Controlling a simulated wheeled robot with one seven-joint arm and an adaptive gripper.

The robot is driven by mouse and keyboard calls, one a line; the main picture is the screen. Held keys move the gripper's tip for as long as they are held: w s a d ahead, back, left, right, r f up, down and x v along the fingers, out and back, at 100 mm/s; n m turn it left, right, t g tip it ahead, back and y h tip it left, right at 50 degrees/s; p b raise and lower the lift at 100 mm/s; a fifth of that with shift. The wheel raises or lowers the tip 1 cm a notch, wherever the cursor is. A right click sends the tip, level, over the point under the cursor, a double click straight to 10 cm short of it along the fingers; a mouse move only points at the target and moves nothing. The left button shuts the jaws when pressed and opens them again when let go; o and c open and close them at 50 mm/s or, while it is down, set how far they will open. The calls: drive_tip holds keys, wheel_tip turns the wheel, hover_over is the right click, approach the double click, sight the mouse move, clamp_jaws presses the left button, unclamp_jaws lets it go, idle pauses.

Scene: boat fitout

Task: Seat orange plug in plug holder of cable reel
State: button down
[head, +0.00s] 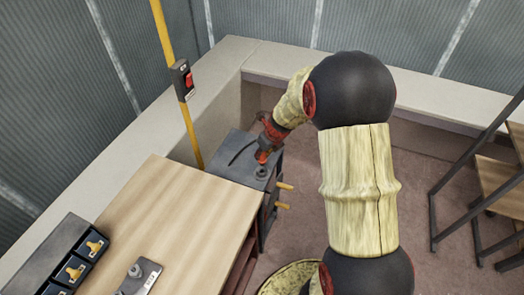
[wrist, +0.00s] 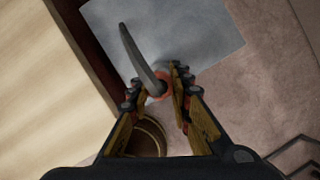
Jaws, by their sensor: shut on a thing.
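My gripper (head: 264,152) is over the dark grey box (head: 233,162) beside the wooden bench. In the wrist view my gripper (wrist: 158,84) is shut on a small orange thing (wrist: 165,77), which looks like the orange plug. A curved grey cable-like piece rises from it to the upper left. In the head view the plug (head: 262,157) shows just above a small dark round fitting (head: 261,172) on the box top, perhaps the plug holder. I cannot tell whether they touch. The cable reel cannot be clearly made out.
A wooden bench top (head: 175,215) lies left of the box, with a grey plate (head: 139,278) and blue bins (head: 75,268) on it. Yellow handles (head: 284,187) stick out of the box's right side. A yellow pole with a switch box (head: 182,79) stands behind. Shelving (head: 490,185) is at right.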

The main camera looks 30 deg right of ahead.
sight(262, 162)
drive_tip(key=shift+w+d+r+m+h, duration=0.1)
drive_tip(key=shift+w+d+m+h, duration=0.2)
drive_tip(key=shift+m, duration=0.5)
drive_tip(key=shift+a, duration=0.1)
wheel_tip(262, 162, down, 3)
drive_tip(key=b, duration=0.4)
drive_tip(key=shift+p, duration=0.85)
idle(1.0)
drive_tip(key=shift+f+b, duration=1)
drive_tip(key=shift+f, duration=1.05)
idle(0.8)
drive_tip(key=c, duration=1.7)
unclamp_jaws()
drive_tip(key=shift+o, duration=0.8)
